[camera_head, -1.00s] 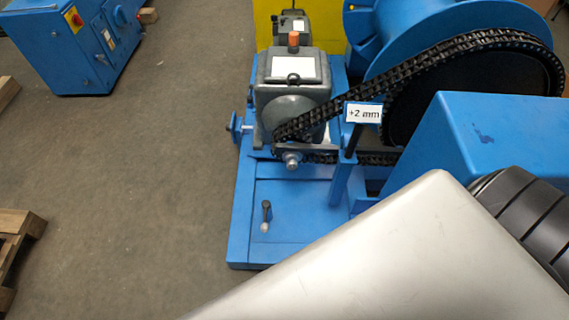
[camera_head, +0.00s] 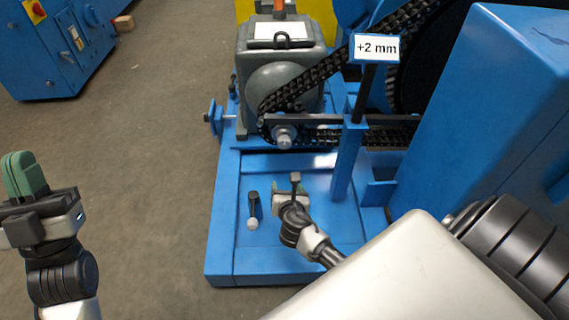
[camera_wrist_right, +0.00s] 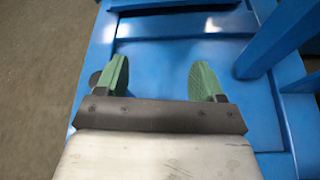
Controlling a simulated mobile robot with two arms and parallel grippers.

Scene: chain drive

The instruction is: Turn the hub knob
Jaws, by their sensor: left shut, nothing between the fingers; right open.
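A round silver hub knob (camera_head: 284,136) sits at the lower end of the black chain (camera_head: 330,70), in front of the grey gearbox (camera_head: 284,62). My right gripper (camera_head: 294,184) is over the blue base plate, below the knob in the picture and apart from it. In the right wrist view its two green fingers stand apart with nothing between them, above blue metal (camera_wrist_right: 165,50); the knob is not seen there. My left gripper (camera_head: 24,172) is at the far left over the floor, green fingers together and empty.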

